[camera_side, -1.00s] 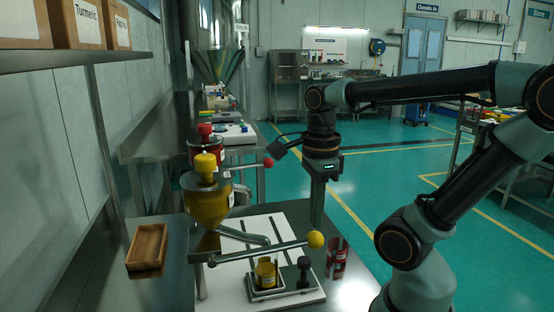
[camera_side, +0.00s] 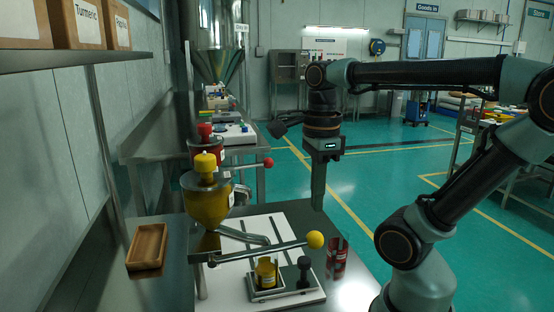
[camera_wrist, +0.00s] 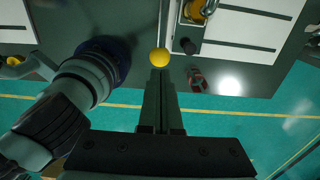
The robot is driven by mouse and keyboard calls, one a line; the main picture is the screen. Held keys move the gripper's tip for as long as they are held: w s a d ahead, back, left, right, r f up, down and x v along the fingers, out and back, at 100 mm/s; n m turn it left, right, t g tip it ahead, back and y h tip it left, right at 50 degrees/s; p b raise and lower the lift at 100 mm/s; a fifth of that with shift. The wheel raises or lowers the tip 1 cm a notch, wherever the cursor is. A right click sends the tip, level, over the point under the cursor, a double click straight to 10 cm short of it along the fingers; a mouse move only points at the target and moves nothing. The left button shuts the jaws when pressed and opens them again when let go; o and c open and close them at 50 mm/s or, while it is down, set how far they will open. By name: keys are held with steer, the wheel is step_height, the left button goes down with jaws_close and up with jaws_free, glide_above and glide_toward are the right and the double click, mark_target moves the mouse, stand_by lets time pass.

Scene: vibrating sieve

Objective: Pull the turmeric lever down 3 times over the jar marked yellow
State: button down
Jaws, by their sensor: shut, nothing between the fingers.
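The turmeric lever (camera_side: 270,251) ends in a yellow ball knob (camera_side: 315,239) and sticks out to the right below the yellow hopper (camera_side: 208,205). The jar marked yellow (camera_side: 266,272) stands upright in a square holder under the lever. My gripper (camera_side: 318,203) is shut and empty, pointing down above and apart from the knob. In the wrist view my gripper (camera_wrist: 160,74) has its tips close to the yellow knob (camera_wrist: 160,57) in the picture. The jar's yellow top (camera_wrist: 193,10) shows there at the upper edge, partly cut off.
A red jar (camera_side: 337,257) stands right of the holder, near the knob. A dark knob (camera_side: 304,265) stands on the holder's slide. A red-topped hopper (camera_side: 205,140) with a red-knobbed lever (camera_side: 267,163) is behind. A wooden tray (camera_side: 148,247) lies at the left.

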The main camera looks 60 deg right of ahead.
steer(key=shift+r, duration=2.95)
steer(key=w+a+f+n+t, duration=0.2)
steer(key=w+a+f+n, duration=0.1)
steer(key=n, duration=1)
steer(key=w+a+f+n+t, duration=0.2)
steer(key=w+f+n+t, duration=0.1)
steer(key=n, duration=1.1)
steer(key=shift+w+a+f+t, duration=0.3)
steer(key=shift+w+a+f, duration=0.1)
steer(key=shift+w+f, duration=0.55)
steer(key=shift+w+r, duration=0.1)
